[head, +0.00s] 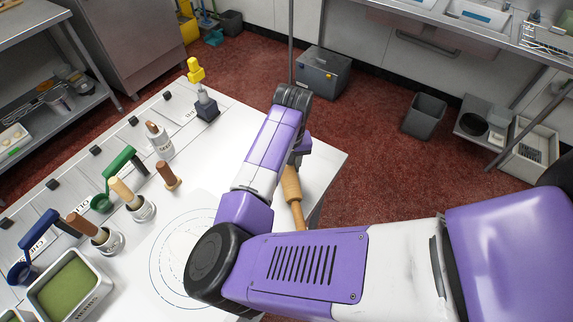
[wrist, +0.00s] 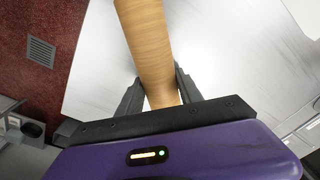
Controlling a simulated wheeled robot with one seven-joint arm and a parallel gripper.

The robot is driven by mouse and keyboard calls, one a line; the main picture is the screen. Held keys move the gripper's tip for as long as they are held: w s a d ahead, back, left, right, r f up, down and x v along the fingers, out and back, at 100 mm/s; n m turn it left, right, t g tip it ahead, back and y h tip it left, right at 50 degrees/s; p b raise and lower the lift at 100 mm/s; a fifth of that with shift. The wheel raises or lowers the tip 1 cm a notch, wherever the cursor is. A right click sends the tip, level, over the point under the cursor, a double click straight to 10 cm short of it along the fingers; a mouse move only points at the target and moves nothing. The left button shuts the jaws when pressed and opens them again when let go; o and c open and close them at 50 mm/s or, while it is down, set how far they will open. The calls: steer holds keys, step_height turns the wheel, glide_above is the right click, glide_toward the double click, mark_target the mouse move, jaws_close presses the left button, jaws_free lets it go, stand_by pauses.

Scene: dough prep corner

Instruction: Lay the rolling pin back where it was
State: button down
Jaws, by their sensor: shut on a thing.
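In the head view my gripper (head: 299,152) is mostly hidden by my own wrist. I cannot tell whether the pin touches the worktop. A round guide mark (head: 165,250) is printed on a pale mat left of my arm.
A green-filled tray (head: 68,286) is at lower left. A yellow-topped tool (head: 196,72) stands at the back. Worktop between the cups and my arm is mostly clear.

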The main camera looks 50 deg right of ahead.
stand_by(0.4)
steer(key=c, duration=0.7)
jaws_free()
steer(key=shift+f, duration=0.1)
steer(key=shift+s+r, duration=0.15)
steer(key=shift+r, duration=1.85)
steer(key=shift+s+r, duration=0.15)
steer(key=shift+r, duration=1.85)
